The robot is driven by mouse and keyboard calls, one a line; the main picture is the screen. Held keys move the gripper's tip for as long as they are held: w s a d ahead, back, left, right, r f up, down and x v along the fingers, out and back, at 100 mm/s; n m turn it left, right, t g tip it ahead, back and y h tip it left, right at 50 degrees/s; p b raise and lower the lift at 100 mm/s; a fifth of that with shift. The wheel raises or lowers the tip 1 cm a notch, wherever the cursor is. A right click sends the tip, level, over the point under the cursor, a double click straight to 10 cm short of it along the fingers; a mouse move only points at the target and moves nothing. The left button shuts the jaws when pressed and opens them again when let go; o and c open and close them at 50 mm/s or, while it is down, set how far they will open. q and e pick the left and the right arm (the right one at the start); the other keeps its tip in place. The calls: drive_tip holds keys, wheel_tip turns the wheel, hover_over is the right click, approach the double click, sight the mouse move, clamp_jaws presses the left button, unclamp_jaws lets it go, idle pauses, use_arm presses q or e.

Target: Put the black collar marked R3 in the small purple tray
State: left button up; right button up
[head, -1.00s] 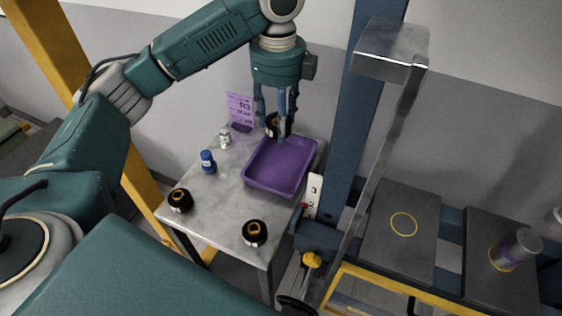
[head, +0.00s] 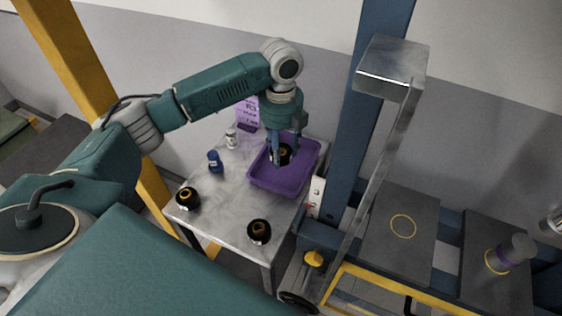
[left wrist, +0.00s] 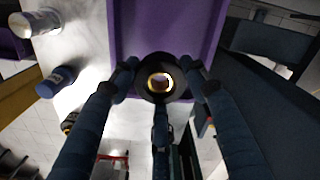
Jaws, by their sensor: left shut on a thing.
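The small purple tray (head: 262,180) stands on the marble-topped table; it also shows in the left wrist view (left wrist: 205,35). My left gripper (head: 281,158) is over the tray, pointing down, shut on a black collar (head: 286,152) with a brass-coloured bore. In the left wrist view the collar (left wrist: 160,88) sits between the fingers, with the tray's purple floor behind it. I cannot tell whether it touches the floor. No R3 mark is readable on it. Two more black collars stand on the table, one at the left corner (head: 188,199) and one at the front (head: 259,232). My right gripper is out of view.
A blue bottle (head: 214,162) and a white bottle (head: 231,138) stand left of the tray. A purple sign (head: 246,113) is behind them. A blue post (head: 352,130) and a metal lever arm (head: 385,140) rise to the right. The table's front middle is clear.

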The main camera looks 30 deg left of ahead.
sight(281, 173)
use_arm(q)
wheel_tip(281, 173, down, 3)
drive_tip(key=shift+r, duration=0.2)
wheel_tip(281, 173, down, 3)
drive_tip(key=shift+f+p, duration=0.15)
drive_tip(key=shift+p, duration=0.5)
drive_tip(key=shift+f, duration=0.35)
drive_tip(key=o, duration=1.6)
drive_tip(key=shift+f, duration=0.15)
